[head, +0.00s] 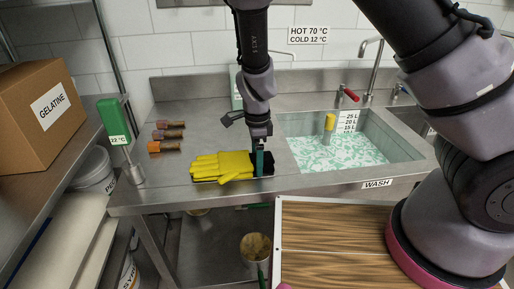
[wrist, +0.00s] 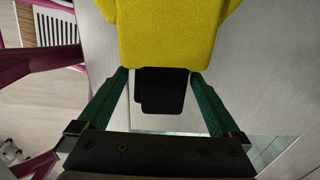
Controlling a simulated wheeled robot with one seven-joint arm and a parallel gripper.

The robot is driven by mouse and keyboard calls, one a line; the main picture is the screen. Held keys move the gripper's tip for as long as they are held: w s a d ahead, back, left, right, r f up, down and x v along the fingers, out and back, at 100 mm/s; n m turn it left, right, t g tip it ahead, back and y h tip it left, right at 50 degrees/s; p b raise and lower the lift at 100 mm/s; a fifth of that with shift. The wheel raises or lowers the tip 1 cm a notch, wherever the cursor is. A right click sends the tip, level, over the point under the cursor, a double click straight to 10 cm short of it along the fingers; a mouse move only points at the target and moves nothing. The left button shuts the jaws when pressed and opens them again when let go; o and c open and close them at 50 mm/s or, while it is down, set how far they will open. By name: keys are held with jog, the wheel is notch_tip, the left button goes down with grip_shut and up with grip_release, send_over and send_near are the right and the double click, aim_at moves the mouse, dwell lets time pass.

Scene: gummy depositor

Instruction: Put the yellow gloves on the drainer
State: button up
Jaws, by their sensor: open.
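The yellow gloves (head: 222,166) lie on the steel counter left of the sink, fingers pointing left. A yellow part of them (wrist: 168,35) fills the top of the wrist view. A black piece (wrist: 160,92) shows just below the yellow, between my fingers; I cannot tell if it belongs to the gloves. My gripper (head: 260,163) points down at the right end of the gloves. In the wrist view its teal fingers (wrist: 160,75) are open, apart on either side of the black piece. I cannot make out a distinct drainer in either view.
The sink (head: 335,150) with foamy water is to the right, a yellow-topped item (head: 329,122) in it. Several brown-handled tools (head: 167,136) lie behind the gloves. A green thermometer (head: 114,118) stands at the counter's left end. A gelatine box (head: 38,112) sits on the left shelf.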

notch_tip(320, 180, up, 12)
jog(key=w+d+r+n+t+y, duration=0.1)
jog(key=d+r+n+y, duration=0.15)
jog(key=d+r, duration=0.55)
jog(key=w+d+r+n+y, duration=0.2)
jog(key=d+r+n, duration=0.1)
jog(key=d+r, duration=0.6)
jog(key=s+d+r+n+t+h, duration=0.1)
jog(key=s+d+r+n+t, duration=0.1)
jog(key=s+d+r+t, duration=0.1)
jog(key=s+d+r+n+t+h, duration=0.1)
jog(key=s+d+r+n+t, duration=0.2)
jog(key=s+d+r, duration=0.3)
jog(key=d+r, duration=0.1)
jog(key=d, duration=0.3)
jog(key=shift+d+n, duration=0.2)
jog(key=shift+n, duration=0.15)
